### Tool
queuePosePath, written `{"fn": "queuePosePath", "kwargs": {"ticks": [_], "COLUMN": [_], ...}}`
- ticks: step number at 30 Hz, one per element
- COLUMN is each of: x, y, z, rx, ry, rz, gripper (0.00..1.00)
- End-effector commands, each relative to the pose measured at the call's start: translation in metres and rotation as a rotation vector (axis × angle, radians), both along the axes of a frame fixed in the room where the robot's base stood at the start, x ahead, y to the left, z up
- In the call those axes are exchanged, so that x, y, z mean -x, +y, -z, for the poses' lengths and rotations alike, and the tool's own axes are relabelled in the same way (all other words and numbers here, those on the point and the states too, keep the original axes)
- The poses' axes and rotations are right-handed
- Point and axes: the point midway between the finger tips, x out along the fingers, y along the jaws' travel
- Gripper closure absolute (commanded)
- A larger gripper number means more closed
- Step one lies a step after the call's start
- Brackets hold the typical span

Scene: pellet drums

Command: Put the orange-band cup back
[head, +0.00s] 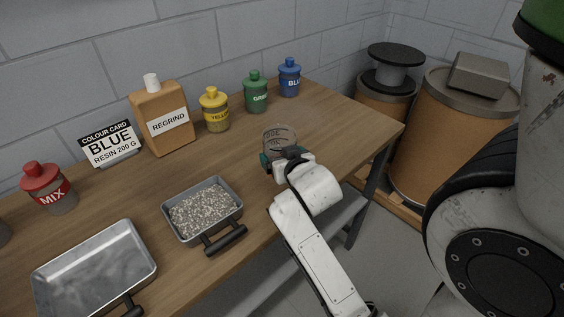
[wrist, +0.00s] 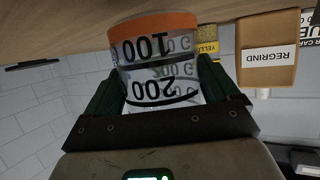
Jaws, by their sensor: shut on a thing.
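The orange-band cup (wrist: 158,62) is clear, with black 100 and 200 G marks and an orange band at one end. My gripper (wrist: 160,95) is shut around its sides, one green finger on each side. In the head view the cup (head: 280,136) is at the right part of the wooden table, beyond my gripper (head: 283,157). The wrist picture is upside down, and the band end lies toward the table top. I cannot tell whether the cup touches the table. No contents show through its wall.
A pan of pellets (head: 171,226) and an empty tray (head: 92,270) lie left. Drums (head: 415,150) stand right.

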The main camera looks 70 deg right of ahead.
Motion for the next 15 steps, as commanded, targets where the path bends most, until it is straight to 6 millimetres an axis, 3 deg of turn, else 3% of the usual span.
{"fn": "queuePosePath", "kwargs": {"ticks": [4, 15], "x": [0.001, 0.001], "y": [0.0, 0.001], "z": [0.019, 0.023], "rx": [-0.001, 0.0], "ry": [0.004, 0.001], "rz": [0.0, 0.0], "gripper": [0.54, 0.54]}}
